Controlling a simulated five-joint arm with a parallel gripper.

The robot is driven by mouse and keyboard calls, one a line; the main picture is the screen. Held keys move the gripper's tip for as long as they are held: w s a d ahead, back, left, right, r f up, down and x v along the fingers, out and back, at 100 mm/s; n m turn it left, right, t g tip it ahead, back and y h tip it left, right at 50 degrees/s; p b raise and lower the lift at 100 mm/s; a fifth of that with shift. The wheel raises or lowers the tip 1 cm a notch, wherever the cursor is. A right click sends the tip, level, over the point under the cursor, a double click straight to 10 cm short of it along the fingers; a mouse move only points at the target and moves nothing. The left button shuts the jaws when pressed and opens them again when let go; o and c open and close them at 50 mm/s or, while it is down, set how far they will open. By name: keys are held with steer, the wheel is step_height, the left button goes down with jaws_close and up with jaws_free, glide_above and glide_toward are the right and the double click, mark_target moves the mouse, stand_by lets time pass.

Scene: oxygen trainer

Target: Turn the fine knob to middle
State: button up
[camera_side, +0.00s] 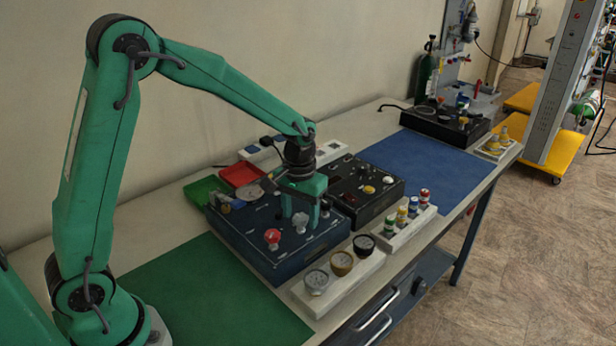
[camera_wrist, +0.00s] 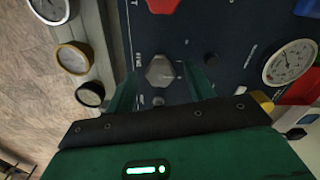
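The fine knob (camera_wrist: 160,70) is a grey lobed knob with a white mark on the dark blue panel (camera_wrist: 225,30). A label that appears to read FINE is beside it in the wrist view. In the side view the knob (camera_side: 300,222) shows just in front of my gripper (camera_side: 304,212). In the wrist view my gripper (camera_wrist: 161,80) is open, with one finger on each side of the knob. Gaps show between knob and fingers. I cannot tell how far the fingertips are above the panel.
A red knob (camera_side: 272,236) is on the same panel, near the fine knob. A round white gauge (camera_wrist: 290,63) is to the right in the wrist view. A white strip (camera_side: 338,281) with three gauges lies in front of the panel. A black box (camera_side: 362,190) stands behind.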

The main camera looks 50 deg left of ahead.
mark_target(297, 219)
steer(key=shift+r, duration=3.9)
steer(key=s+r+m+t, duration=0.1)
steer(key=s+r, duration=0.3)
steer(key=s, duration=0.6)
steer(key=s+a+r+m+t, duration=0.1)
steer(key=s+r+t, duration=0.3)
steer(key=s, duration=0.6)
steer(key=shift+s+a+m+t, duration=0.15)
steer(key=shift+s+m+t, duration=0.15)
steer(key=shift+m, duration=0.2)
